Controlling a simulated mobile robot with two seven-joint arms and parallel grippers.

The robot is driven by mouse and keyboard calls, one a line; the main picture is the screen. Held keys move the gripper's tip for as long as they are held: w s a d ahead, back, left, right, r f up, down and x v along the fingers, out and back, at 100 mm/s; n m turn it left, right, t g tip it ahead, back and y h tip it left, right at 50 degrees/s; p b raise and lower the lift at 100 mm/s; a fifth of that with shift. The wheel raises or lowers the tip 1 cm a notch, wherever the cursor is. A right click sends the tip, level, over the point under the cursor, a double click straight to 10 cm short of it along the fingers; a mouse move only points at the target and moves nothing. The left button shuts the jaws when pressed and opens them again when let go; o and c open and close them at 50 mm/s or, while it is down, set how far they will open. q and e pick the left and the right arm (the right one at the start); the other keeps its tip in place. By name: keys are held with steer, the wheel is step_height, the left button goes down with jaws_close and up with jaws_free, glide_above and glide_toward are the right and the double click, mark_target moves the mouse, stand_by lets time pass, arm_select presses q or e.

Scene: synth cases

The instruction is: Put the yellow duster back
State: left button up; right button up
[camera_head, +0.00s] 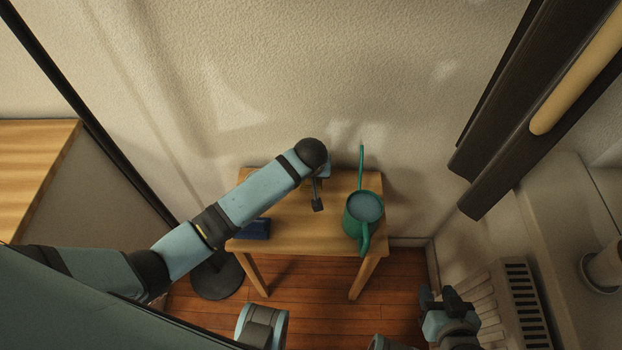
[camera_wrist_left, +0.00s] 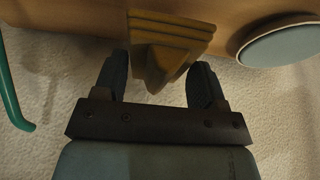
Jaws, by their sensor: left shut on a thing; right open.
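The yellow duster (camera_wrist_left: 165,45), ridged and folded to a point, shows in the left wrist view between the two fingers of my left gripper (camera_wrist_left: 158,82), which is shut on it. Behind it is the wooden top of the small table (camera_head: 300,225); I cannot tell whether the duster touches it. In the head view my left arm reaches over the table's back part, and the wrist hides the duster and most of that gripper. My right gripper (camera_head: 441,298) is open and empty, low at the right, away from the table.
A green watering can (camera_head: 356,225) stands on the table's right side, its thin spout toward the wall. A dark blue object (camera_head: 255,229) lies at the left edge. A pale blue disc (camera_wrist_left: 283,40) shows in the wrist view. A radiator (camera_head: 524,300) is at the right.

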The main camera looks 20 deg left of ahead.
arm_select(q)
step_height(320, 180, down, 3)
steer(key=shift+b, duration=0.3)
steer(key=shift+f, duration=0.35)
arm_select(e)
steer(key=shift+w+r, duration=0.1)
arm_select(q)
steer(key=o, duration=0.8)
steer(key=shift+f, duration=0.1)
steer(key=shift+o, duration=0.2)
arm_select(e)
steer(key=shift+f, duration=0.35)
